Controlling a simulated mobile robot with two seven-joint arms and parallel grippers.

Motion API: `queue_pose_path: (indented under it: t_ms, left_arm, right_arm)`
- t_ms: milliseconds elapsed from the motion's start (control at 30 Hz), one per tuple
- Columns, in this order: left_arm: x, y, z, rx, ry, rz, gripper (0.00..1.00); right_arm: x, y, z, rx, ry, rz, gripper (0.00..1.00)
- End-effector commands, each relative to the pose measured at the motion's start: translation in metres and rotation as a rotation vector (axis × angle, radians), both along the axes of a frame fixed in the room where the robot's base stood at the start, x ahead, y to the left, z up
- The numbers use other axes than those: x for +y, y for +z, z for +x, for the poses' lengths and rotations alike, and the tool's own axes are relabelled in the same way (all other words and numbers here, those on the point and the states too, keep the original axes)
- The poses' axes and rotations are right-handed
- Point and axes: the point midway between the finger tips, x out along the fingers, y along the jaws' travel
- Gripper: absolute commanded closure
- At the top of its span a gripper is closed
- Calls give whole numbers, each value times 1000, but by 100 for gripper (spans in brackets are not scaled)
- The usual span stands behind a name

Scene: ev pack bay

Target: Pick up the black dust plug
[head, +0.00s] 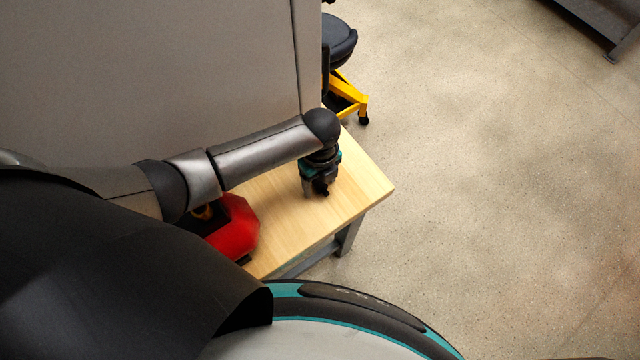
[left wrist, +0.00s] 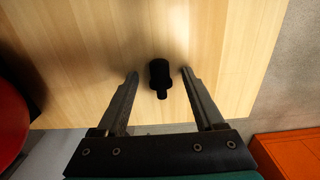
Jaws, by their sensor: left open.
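The black dust plug (left wrist: 159,74) shows in the left wrist view against the pale wooden bench top (left wrist: 215,50). It lies between the fingertips of my left gripper (left wrist: 158,75), with a gap on each side. The fingers are open and do not touch it. In the head view my left gripper (head: 321,190) points down over the bench top (head: 365,185), near its right end. A small dark shape at the fingertips there may be the plug, but I cannot tell it apart from the fingers. My right gripper is not in view.
A red object (head: 236,228) stands on the bench left of my gripper, partly behind my arm. A large grey panel (head: 150,70) rises behind the arm. A yellow-framed stool with a black seat (head: 340,40) stands past the bench.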

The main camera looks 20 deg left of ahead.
Motion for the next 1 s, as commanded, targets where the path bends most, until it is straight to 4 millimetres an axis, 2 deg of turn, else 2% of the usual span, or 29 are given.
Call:
queue_pose_path:
  t_ms: [233, 833, 1000]
  left_arm:
    - [0, -1, 0, -1, 0, -1, 32]
    - [0, 0, 0, 0, 0, 0, 100]
    - [0, 0, 0, -1, 0, -1, 100]
  right_arm:
    - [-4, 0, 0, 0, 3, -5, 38]
    - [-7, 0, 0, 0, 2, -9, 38]
    - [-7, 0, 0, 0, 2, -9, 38]
